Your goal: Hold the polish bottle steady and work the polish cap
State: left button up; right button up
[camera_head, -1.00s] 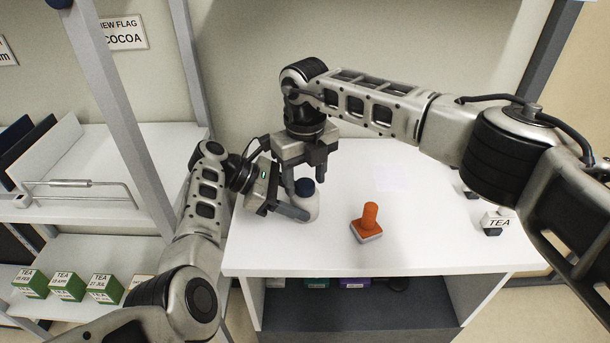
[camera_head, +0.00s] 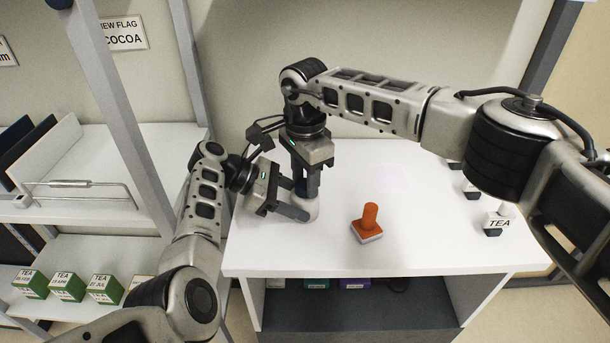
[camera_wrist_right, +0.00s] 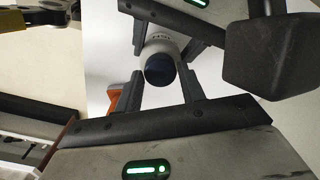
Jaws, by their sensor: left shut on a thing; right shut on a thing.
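The polish bottle (camera_head: 309,207) is a white rounded bottle standing on the white table, partly hidden by my grippers. My left gripper (camera_head: 299,208) comes in low from the left and is shut on the bottle's body. My right gripper (camera_head: 306,188) points down from above and is shut on the polish cap. The dark blue cap (camera_wrist_right: 160,69) shows in the right wrist view on top of the white bottle (camera_wrist_right: 164,44), between the fingers. In the head view the cap is mostly hidden by the right gripper's fingers.
An orange-handled stamp-like block (camera_head: 369,222) stands on the table to the right of the bottle. A TEA label block (camera_head: 497,222) and other small blocks sit at the table's right. The front middle of the white table (camera_head: 330,255) is clear.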

jog(key=shift+m, duration=0.4)
jog(key=o, duration=0.7)
jog(key=shift+m, duration=1)
jog(key=o, duration=0.5)
jog(key=shift+r, duration=0.15)
notch_tip(320, 180, up, 12)
jog(key=shift+f, duration=0.1)
pick_arm(q)
jog(key=o, duration=1.4)
jog(key=shift+c, duration=0.2)
